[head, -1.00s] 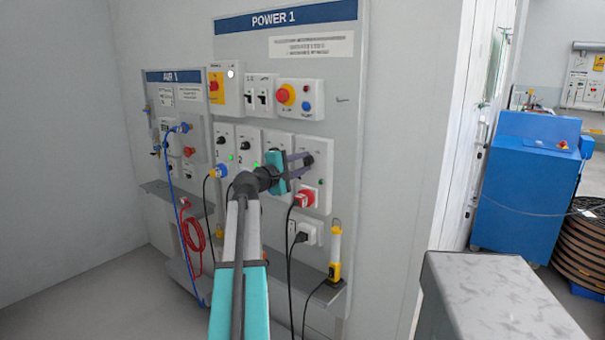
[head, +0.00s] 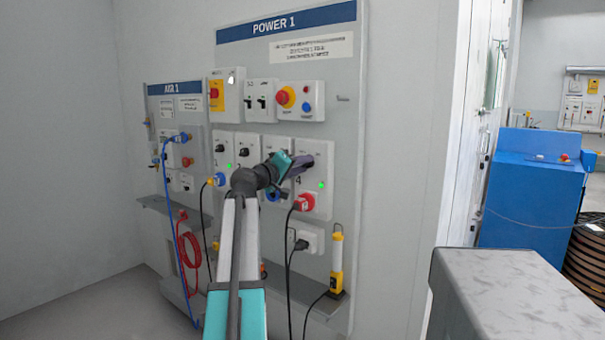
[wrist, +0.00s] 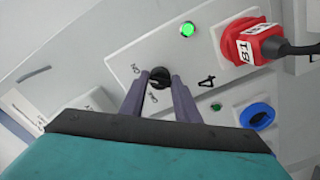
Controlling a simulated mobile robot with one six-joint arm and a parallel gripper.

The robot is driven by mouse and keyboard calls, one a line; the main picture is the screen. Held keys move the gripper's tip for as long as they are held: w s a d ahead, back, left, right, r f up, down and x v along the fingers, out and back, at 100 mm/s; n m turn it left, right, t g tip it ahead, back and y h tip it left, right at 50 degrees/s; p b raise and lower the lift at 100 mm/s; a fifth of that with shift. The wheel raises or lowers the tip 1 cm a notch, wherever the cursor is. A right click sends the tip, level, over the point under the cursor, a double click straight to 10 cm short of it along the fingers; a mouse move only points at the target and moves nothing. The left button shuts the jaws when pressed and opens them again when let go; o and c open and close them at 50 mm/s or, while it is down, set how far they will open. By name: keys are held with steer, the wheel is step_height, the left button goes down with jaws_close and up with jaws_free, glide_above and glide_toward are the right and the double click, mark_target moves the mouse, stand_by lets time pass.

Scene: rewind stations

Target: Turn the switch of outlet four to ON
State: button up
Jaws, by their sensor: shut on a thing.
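Outlet four (head: 323,205) is a light grey panel at the right of the outlet row on the POWER 1 board. Its black rotary switch (wrist: 159,78) sits between the two fingers of my gripper (wrist: 160,84), which is shut on it. The gripper (head: 305,163) is tilted at the panel in the head view. ON and OFF marks lie beside the switch, and the fingers partly hide its pointer. The green lamp (wrist: 187,31) of outlet four is lit. A red plug (wrist: 255,45) with a black cable is in its socket.
A blue socket (wrist: 257,116) and another green lamp (wrist: 216,106) belong to the neighbouring outlet. A red emergency button (head: 286,97) is above. A yellow lamp (head: 337,262) stands below on the shelf. A blue machine (head: 530,190) stands far right.

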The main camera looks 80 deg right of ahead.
steer(key=shift+s+f+m, duration=0.1)
steer(key=shift+m, duration=0.3)
steer(key=o, duration=1)
steer(key=shift+a, duration=0.1)
steer(key=p+v, duration=0.1)
steer(key=v, duration=1.2)
steer(key=shift+w+a, duration=0.25)
